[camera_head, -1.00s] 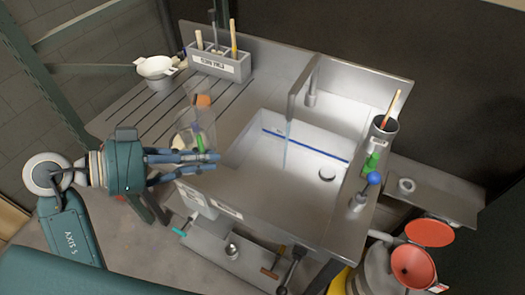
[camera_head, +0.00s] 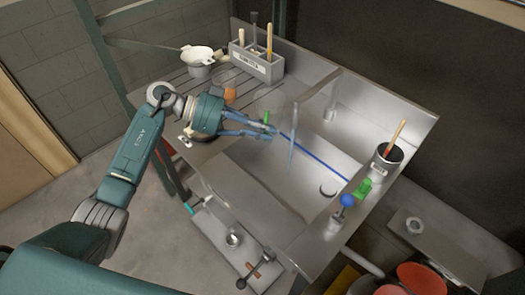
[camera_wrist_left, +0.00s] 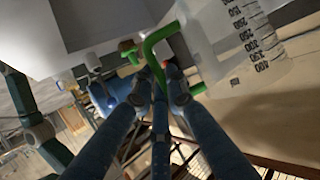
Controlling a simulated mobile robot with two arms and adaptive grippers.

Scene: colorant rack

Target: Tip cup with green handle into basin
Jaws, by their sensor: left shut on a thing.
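My left gripper (camera_head: 262,132) is shut on the green handle (camera_head: 266,117) of a clear cup (camera_head: 270,101). The cup is faint in the head view, near the back left edge of the basin (camera_head: 285,195). In the left wrist view the fingers (camera_wrist_left: 163,88) meet at the green handle (camera_wrist_left: 152,46), and the clear cup wall (camera_wrist_left: 205,35) shows dark scale marks. I cannot tell how far the cup is tilted or what it holds. My right gripper is not in view.
A labelled grey rack (camera_head: 258,66) with brushes and a white pot (camera_head: 197,54) stand at the back left. A dark tub (camera_head: 388,160) with a brush, a green item (camera_head: 362,188) and a blue knob (camera_head: 347,200) line the right rim. A metal divider (camera_head: 318,95) rises behind.

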